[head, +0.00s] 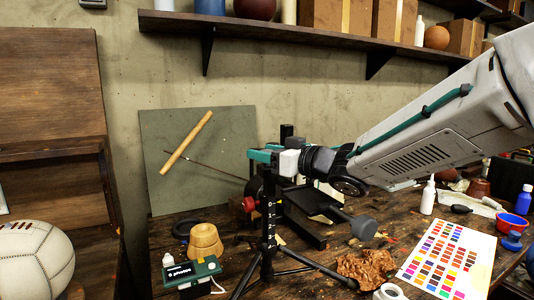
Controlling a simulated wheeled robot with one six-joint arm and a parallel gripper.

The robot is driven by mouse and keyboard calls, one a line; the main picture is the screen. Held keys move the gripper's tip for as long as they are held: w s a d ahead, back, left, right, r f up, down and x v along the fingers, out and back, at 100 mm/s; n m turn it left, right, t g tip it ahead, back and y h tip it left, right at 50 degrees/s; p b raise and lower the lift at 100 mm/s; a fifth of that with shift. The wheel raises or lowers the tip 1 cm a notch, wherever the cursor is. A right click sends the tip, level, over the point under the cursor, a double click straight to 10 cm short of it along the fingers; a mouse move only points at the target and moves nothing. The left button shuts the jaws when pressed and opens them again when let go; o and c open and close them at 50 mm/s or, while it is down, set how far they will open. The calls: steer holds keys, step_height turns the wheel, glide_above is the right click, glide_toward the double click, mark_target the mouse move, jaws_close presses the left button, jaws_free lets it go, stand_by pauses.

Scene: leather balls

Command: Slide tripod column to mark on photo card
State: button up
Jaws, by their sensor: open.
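A black tripod (268,225) stands on the workbench, its legs spread and an upright column with pale marks rising from them. My gripper (259,156), with teal fingers, reaches in from the right at the column's top. It is open; I cannot tell whether its fingers touch the column. A red knob (250,204) shows just left of the column.
A dark machine with a round grey knob (363,228) sits close behind the tripod. A white ball (35,262) is far left.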

jaws_close()
step_height(320, 180, up, 6)
steer(key=shift+r, duration=0.1)
jaws_free()
steer(key=v, duration=0.8)
